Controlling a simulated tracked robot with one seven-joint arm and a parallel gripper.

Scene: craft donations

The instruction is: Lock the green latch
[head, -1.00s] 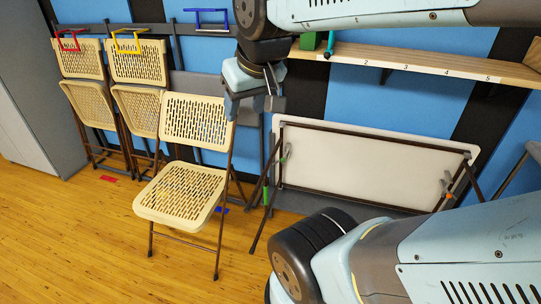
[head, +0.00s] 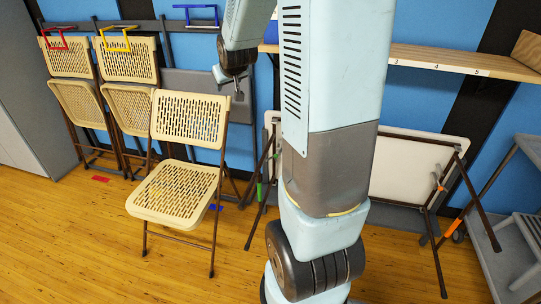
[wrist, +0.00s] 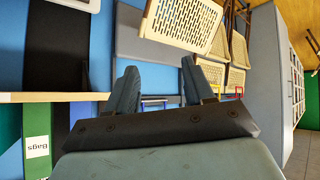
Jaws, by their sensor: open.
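A white folding table (head: 405,170) stands on its edge against the wall, with its brown-legged underside towards me. A green piece (head: 259,188), probably the green latch, is on its left leg; it is too small to tell its position. Orange pieces (head: 441,186) show on the right leg. My arm hides the table's middle. My gripper (head: 238,90) is up and left of the table, apart from the green piece. In the wrist view my gripper (wrist: 160,82) is open, with nothing between its fingers. The green piece cannot be made out there.
An open tan chair (head: 175,192) stands left of the table. Folded chairs (head: 75,100) hang behind it under red and yellow brackets. A wooden shelf (head: 450,62) runs above the table. A grey cart (head: 500,245) is at the right. The front left floor is clear.

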